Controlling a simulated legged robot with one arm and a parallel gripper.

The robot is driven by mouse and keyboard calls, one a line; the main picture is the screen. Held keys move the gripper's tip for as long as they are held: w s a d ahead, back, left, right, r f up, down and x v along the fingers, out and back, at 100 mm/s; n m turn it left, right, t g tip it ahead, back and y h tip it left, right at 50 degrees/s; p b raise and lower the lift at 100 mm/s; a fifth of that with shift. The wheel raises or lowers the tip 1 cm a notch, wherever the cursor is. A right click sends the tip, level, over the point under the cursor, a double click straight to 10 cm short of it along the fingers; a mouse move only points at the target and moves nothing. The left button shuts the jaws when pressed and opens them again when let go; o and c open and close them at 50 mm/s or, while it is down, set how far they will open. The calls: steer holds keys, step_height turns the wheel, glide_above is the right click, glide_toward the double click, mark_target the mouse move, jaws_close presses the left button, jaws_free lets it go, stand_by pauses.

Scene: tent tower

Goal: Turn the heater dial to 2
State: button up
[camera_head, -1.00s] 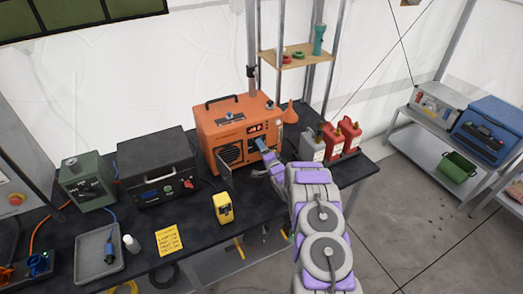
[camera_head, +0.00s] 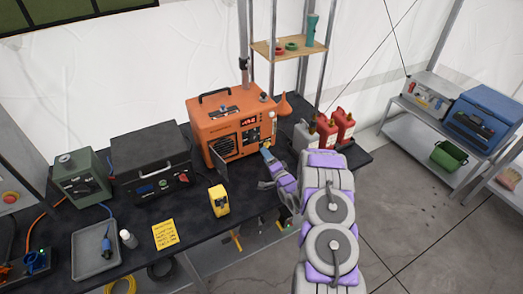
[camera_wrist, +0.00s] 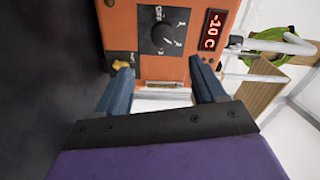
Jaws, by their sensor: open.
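The orange heater (camera_head: 203,127) stands at the back of the dark workbench, its front panel facing me. In the wrist view the heater's black dial (camera_wrist: 168,38) sits on a dark plate with white marks; which mark it points to is too small to tell. A red display (camera_wrist: 212,30) beside the dial reads -10 C. My gripper (camera_head: 267,153) is in front of the heater's panel, a little apart from it. In the wrist view my gripper (camera_wrist: 162,72) has its two blue fingers spread and empty, with the dial ahead beyond the fingertips.
A green box (camera_head: 82,178) and a black case (camera_head: 150,160) stand left of the heater. A yellow device (camera_head: 218,201) sits near the bench's front. A shelf post rises behind the heater.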

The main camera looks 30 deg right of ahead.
steer(key=s, duration=0.6)
steer(key=shift+s, duration=0.3)
steer(key=shift+w+d, duration=0.1)
step_height(320, 180, up, 5)
steer(key=w+a+n+g+h+b, duration=0.1)
steer(key=w+a+n+g+b, duration=0.1)
steer(key=n+g, duration=0.35)
steer(key=s+a+r+n+g+h+b, duration=0.1)
steer(key=s+a+r+n+g, duration=0.3)
steer(key=s+r, duration=0.45)
steer(key=s+a+r+n+g+b, duration=0.1)
steer(key=s+a, duration=0.5)
steer(key=s, duration=0.7)
steer(key=s+a+r+n+g+y+b, duration=0.1)
steer(key=s+a+r+g, duration=0.3)
steer(key=s, duration=0.9)
steer(key=s+a+r+n+g+b, duration=0.1)
steer(key=s+a+r+n+g, duration=0.2)
steer(key=s, duration=1)
steer(key=a+g, duration=0.2)
steer(key=a, duration=0.3)
steer(key=shift+r+g+y, duration=0.2)
steer(key=shift+g+y, duration=0.1)
steer(key=shift+g, duration=0.05)
